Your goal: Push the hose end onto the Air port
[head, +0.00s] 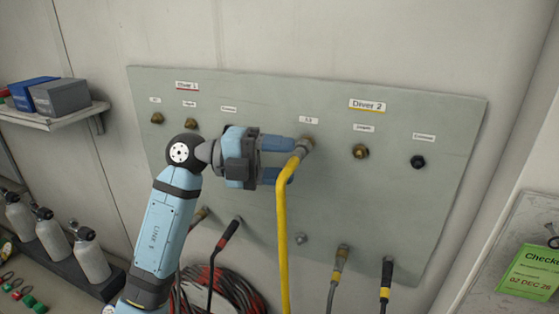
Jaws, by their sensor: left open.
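The yellow hose (282,235) rises to the grey panel (215,255), and its metal hose end (303,147) is at the port under the small label left of the Diver 2 sign. The hose end meets the brass port (309,139) there; how far it is pushed on is hard to see. My left gripper (292,161) is open, its blue fingers above and below the bend of the hose just beside the hose end. The gripper body hides part of the panel left of the hose. My right gripper is out of view.
Brass ports (360,151) and a black port (418,161) sit along the panel's upper row. Other hose ends (341,257) are parked along its lower edge. A shelf with boxes (60,97) and grey cylinders (92,262) are at left. A green tag (529,272) hangs at right.

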